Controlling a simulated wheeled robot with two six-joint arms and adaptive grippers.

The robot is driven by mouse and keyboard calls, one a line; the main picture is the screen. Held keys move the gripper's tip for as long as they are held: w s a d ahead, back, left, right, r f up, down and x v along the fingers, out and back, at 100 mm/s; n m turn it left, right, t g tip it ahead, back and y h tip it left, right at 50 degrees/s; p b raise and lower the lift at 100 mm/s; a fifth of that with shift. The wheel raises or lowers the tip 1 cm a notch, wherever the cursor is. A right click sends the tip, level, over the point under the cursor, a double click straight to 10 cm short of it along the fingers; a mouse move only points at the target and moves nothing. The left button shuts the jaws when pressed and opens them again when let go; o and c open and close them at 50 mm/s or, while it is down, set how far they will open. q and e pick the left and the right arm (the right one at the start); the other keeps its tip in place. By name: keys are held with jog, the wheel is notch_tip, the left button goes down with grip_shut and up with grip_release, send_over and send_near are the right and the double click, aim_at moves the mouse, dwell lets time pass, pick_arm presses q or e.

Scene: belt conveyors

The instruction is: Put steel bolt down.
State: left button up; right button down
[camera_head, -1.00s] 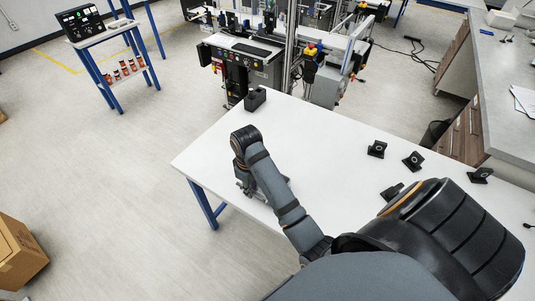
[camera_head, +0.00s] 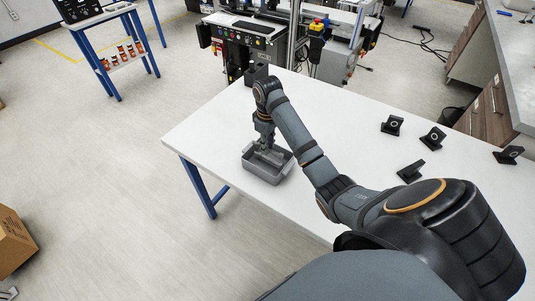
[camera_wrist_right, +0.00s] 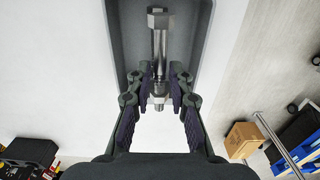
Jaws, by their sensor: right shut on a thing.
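The steel bolt (camera_wrist_right: 158,45) is a shiny shaft with a hex head, seen in the right wrist view. My right gripper (camera_head: 264,148) is shut on its lower part, with the fingers on either side (camera_wrist_right: 160,88). A grey open tray (camera_head: 262,174) stands near the left edge of the white table, directly below the gripper in the head view. The tray wall also shows around the bolt in the right wrist view (camera_wrist_right: 123,45). I cannot tell whether the bolt touches the tray floor. My left gripper is not in view.
The white table (camera_head: 340,125) has free room in its middle. Several black brackets (camera_head: 432,138) stand on its right side. A black block (camera_head: 256,73) is at the far corner behind my right arm. A cardboard box (camera_head: 14,243) is on the floor at left.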

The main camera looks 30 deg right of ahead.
notch_tip(320, 180, down, 3)
jog(key=shift+f+b, duration=0.1)
jog(key=shift+b, duration=0.55)
jog(key=shift+a, duration=0.1)
pick_arm(q)
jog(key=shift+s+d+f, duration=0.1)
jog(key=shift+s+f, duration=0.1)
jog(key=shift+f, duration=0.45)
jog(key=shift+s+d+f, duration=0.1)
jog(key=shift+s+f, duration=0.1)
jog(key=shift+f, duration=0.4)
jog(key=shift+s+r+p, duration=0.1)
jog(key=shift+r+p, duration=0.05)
jog(key=shift+p, duration=0.15)
pick_arm(e)
jog(key=shift+f, duration=0.2)
jog(key=c, duration=1.2)
grip_release()
jog(key=shift+f, duration=0.15)
